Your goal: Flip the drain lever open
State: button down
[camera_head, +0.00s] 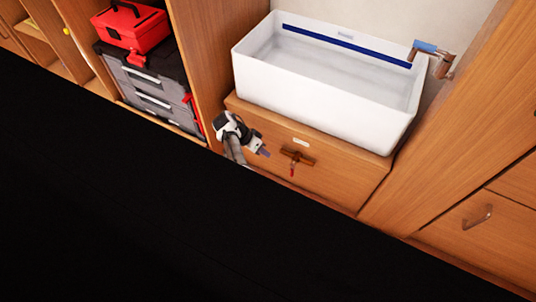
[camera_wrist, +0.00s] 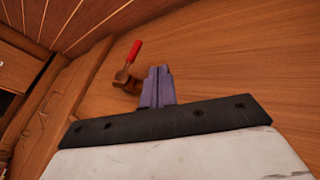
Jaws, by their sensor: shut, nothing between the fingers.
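The drain lever (camera_head: 292,171) is a thin lever with a red grip. In the head view it hangs down from a brown valve (camera_head: 297,156) on the wooden cabinet front below the white sink. My gripper (camera_head: 265,153) is just left of the valve, apart from the lever in that view. In the wrist view the red lever (camera_wrist: 134,50) sticks out from the brown valve (camera_wrist: 126,82), up and left of my purple fingertips (camera_wrist: 159,72). The fingers are together and empty. They hide part of the valve's right side, and I cannot tell whether they touch it.
The white sink (camera_head: 245,75) stands on the cabinet (camera_head: 350,185), with a blue-handled tap (camera_head: 425,47) at its right. A red toolbox (camera_head: 132,27) on grey cases (camera_head: 150,85) is at the left. A drawer handle (camera_head: 478,217) shows at the right. The dark foreground hides the floor.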

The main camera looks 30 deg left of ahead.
jog(key=w+d+f, duration=0.1)
jog(key=d+f, duration=0.5)
jog(key=d, duration=0.2)
jog(key=shift+d+f, duration=0.35)
jog(key=shift+d, duration=0.2)
jog(key=shift+w+a, duration=0.1)
jog(key=shift+a, duration=0.05)
